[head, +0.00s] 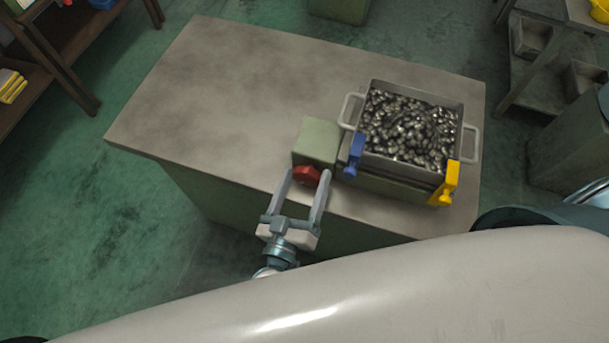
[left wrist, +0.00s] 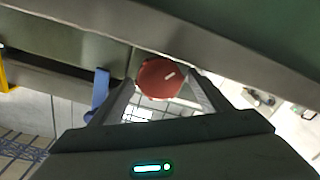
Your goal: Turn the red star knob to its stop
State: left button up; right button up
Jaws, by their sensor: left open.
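The red star knob (head: 306,176) is on the front face of a small green-grey box (head: 318,141) at the table's front edge. It also shows in the left wrist view (left wrist: 159,80), round and red with a short pale mark on its face. My left gripper (head: 307,174) is open, with one finger on each side of the knob. In the left wrist view the fingers (left wrist: 160,88) flank the knob; whether they touch it I cannot tell. My right gripper is not in view.
A metal bin (head: 468,146) full of shiny metal parts stands right of the box. A blue lever (head: 356,153) and a yellow lever (head: 446,184) are at its front corners. The left part of the grey tabletop (head: 210,90) is clear.

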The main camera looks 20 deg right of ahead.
pick_arm(q)
jog(key=shift+w+d, duration=0.1)
jog(key=shift+w, duration=0.05)
jog(key=c, duration=1)
jog(key=shift+c, duration=0.2)
jog(key=shift+f+m, duration=0.1)
jog(key=shift+m, duration=0.2)
jog(key=shift+m+b, duration=1.05)
jog(key=shift+m, duration=0.15)
jog(key=shift+m+b, duration=0.65)
jog(key=shift+m, duration=1.35)
